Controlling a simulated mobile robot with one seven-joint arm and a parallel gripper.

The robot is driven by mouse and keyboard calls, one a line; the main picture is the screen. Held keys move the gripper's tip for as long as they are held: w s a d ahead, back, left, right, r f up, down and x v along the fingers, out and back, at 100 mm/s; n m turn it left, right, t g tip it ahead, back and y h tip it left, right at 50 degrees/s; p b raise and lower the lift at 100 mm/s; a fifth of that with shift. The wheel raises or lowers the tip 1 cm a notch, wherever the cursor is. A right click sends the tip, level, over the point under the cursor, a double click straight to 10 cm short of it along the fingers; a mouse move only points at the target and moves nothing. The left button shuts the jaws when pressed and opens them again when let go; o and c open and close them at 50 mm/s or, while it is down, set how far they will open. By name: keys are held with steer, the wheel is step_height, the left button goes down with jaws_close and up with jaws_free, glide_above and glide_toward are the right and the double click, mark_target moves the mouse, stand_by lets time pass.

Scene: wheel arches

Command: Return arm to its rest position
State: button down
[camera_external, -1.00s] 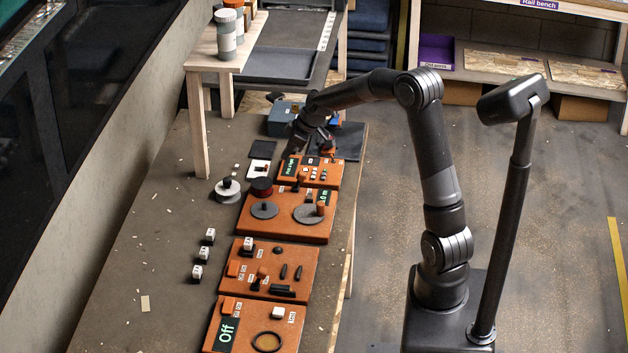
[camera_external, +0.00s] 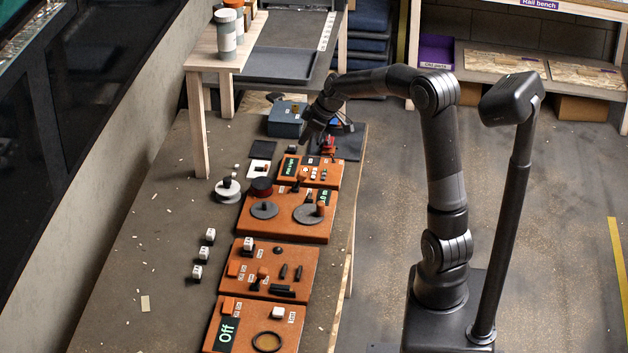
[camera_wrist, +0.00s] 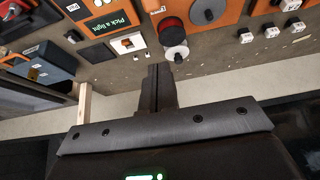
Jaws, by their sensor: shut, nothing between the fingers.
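My gripper (camera_external: 308,137) hangs above the far end of the workbench, just behind the farthest orange panel. Its fingers are together in the wrist view (camera_wrist: 158,88), with nothing between them. My arm reaches left from its base and bends down at the wrist. The farthest orange panel (camera_external: 322,173) has a small lit screen, which reads "Pick a light" in the wrist view (camera_wrist: 108,22). The fingertips look apart from the panel, though the exact gap is hard to tell.
More orange panels, one with discs (camera_external: 288,232) and one marked "Off" (camera_external: 227,333), run down the workbench (camera_external: 150,270). A blue-grey box (camera_external: 285,120) stands close behind my gripper. A wooden shelf (camera_external: 205,58) holds jars. Open floor (camera_external: 560,240) lies right of my base.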

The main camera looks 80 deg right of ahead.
steer(key=s+a+r, duration=0.3)
steer(key=a+r, duration=0.1)
steer(key=a, duration=0.8)
steer(key=s+a+r, duration=0.2)
steer(key=a+r, duration=0.1)
steer(key=a, duration=0.8)
steer(key=s+a, duration=1.2)
steer(key=s, duration=0.2)
steer(key=shift+s+f, duration=0.15)
steer(key=shift+f, duration=0.1)
steer(key=shift+a, duration=0.1)
